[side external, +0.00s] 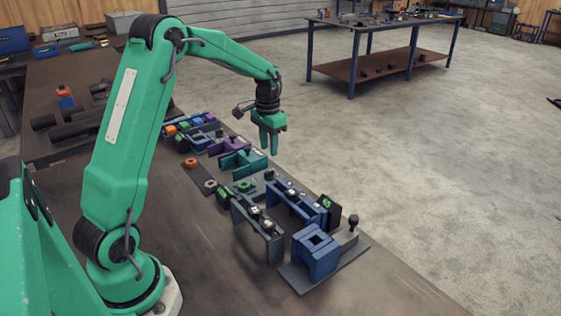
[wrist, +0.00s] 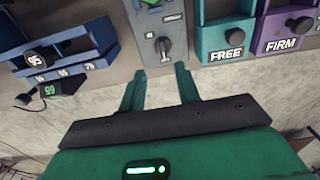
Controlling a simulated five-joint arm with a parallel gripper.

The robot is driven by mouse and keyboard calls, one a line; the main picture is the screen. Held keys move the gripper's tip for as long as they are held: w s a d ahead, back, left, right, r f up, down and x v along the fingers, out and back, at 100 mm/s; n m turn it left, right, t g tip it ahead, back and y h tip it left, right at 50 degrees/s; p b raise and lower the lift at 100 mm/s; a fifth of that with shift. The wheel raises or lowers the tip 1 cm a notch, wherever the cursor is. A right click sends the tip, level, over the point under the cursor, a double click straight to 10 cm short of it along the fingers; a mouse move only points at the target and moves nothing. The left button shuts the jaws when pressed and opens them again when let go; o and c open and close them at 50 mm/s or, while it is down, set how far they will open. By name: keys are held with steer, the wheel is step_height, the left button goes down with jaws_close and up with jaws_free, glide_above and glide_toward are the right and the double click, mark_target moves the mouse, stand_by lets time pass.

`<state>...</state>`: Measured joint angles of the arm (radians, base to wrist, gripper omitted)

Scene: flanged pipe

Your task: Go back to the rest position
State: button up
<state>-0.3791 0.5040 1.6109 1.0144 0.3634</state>
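My gripper (side external: 269,150) hangs from my green arm and points down. It is raised above the far edge of the workbench (side external: 200,255), with clear air under its fingertips. In the wrist view my gripper (wrist: 158,75) shows two green fingers standing apart with nothing between them. Past the fingertips is a grey panel (wrist: 155,20) with a dark knob. I cannot make out a flanged pipe in either view.
Blue fixture (side external: 318,258), dark frame (side external: 262,230) and teal holder (side external: 240,163) stand on the bench below. In the wrist view, a teal "FREE" box (wrist: 226,40) and purple "FIRM" box (wrist: 282,35) sit at upper right. A second table (side external: 385,45) stands far back.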

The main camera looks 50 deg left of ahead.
steer(key=s+d+r+t, duration=0.3)
steer(key=s+d+r, duration=0.7)
steer(key=d+r, duration=0.15)
steer(key=s+d+t, duration=0.1)
steer(key=s+d, duration=0.2)
steer(key=s, duration=0.4)
steer(key=s+d+r+t, duration=0.1)
steer(key=s+d, duration=0.3)
steer(key=s, duration=0.3)
steer(key=shift+r, duration=0.1)
stand_by(0.4)
